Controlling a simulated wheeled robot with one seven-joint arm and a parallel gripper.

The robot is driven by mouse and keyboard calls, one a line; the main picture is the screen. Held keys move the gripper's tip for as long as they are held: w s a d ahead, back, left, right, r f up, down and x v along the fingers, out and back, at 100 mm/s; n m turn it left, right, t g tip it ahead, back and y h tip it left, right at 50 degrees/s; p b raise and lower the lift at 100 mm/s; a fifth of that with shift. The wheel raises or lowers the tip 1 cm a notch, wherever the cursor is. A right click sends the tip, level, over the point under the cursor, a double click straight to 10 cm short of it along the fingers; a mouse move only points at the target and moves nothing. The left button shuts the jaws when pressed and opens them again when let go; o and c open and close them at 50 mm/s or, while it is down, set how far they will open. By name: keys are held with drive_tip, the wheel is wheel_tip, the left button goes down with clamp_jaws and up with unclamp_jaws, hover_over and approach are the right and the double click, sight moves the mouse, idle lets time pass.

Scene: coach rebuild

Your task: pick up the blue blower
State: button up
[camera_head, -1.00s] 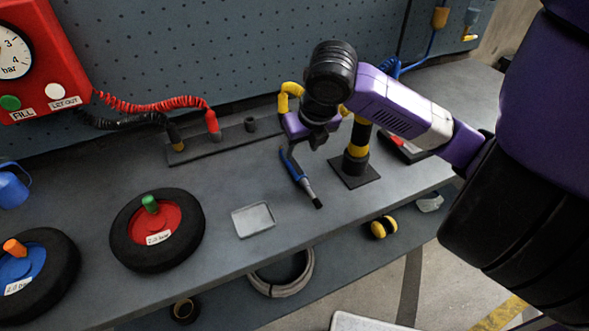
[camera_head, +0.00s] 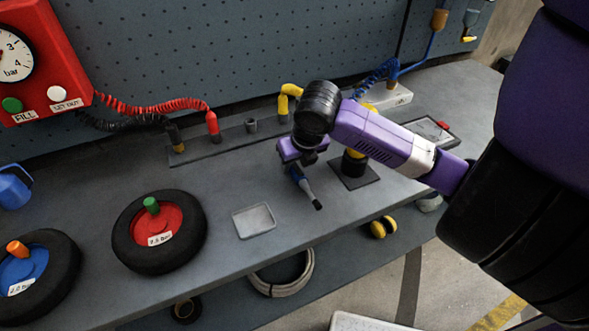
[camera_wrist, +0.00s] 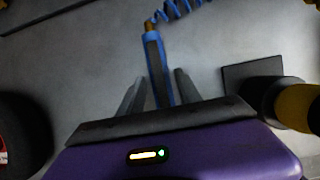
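The blue blower (camera_head: 306,186) lies on the grey bench under my gripper, its dark nozzle tip pointing toward the front edge. In the wrist view its blue body (camera_wrist: 155,60) runs up between my fingers, with a brass-coloured end and a blue coiled hose (camera_wrist: 175,10) near its far end. My gripper (camera_wrist: 160,85) points down over the blower, one finger on each side, apart, with narrow gaps to the blue body. In the head view my wrist hides the blower's rear part, and my fingers are hard to make out.
A black base plate with a yellow-and-black post (camera_head: 355,170) stands close on the right. A shallow grey tray (camera_head: 238,227) and a red-hubbed wheel (camera_head: 128,248) are to the left. A rail with hose fittings (camera_head: 230,143) lies behind. The bench front edge is near.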

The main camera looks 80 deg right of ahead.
sight(295, 167)
clamp_jaws()
drive_tip(key=shift+r, duration=0.15)
wheel_tip(295, 167, up, 20)
idle(0.5)
drive_tip(key=shift+c, duration=1.9)
unclamp_jaws()
clamp_jaws()
